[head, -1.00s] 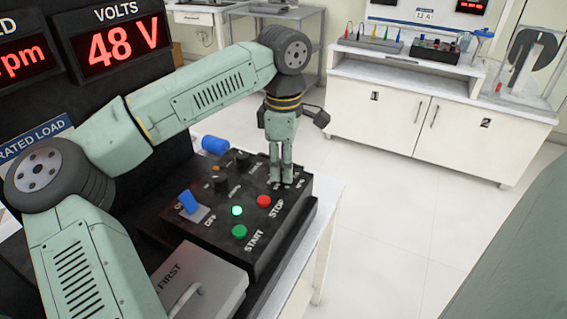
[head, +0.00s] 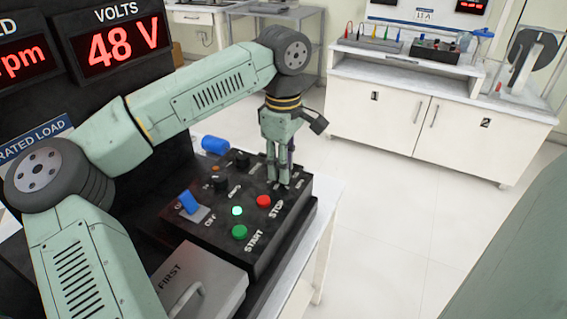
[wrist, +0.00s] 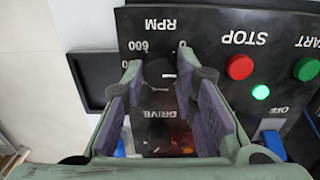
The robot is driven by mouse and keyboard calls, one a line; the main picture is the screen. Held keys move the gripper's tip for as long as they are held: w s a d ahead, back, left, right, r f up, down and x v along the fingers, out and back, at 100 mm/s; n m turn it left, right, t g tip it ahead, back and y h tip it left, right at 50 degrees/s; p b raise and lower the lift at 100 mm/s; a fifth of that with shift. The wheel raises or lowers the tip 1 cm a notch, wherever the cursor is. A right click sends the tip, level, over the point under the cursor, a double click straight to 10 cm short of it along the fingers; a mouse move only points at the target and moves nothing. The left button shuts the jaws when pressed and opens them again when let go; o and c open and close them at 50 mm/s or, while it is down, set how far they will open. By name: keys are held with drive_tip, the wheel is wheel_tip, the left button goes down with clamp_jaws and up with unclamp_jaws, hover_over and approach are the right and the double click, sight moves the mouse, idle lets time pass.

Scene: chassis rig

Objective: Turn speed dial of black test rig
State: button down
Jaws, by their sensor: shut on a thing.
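The black test rig (head: 228,252) has a sloped panel with red and green buttons, a lit green lamp and a blue switch. In the wrist view, the speed dial (wrist: 160,73) is a dark knob below the upside-down RPM label, with a 600 mark beside it. My gripper (head: 280,182) points down at the panel's far right part. Its fingers, also in the wrist view (wrist: 159,75), are shut around the dial, one on each side. In the head view the fingers hide the dial. Its exact pointer angle is hard to read.
Other dark knobs (head: 219,184) and a blue cylinder (head: 214,145) are at the panel's back. A grey lidded box (head: 195,285) sits at the front left. A large display (head: 122,45) reads 48 V. A white cabinet (head: 420,125) stands behind, with open floor between.

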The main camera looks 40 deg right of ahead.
drive_tip(key=c, duration=1.3)
unclamp_jaws()
drive_tip(key=shift+r, duration=0.1)
wheel_tip(320, 180, up, 12)
drive_tip(key=shift+f, duration=0.1)
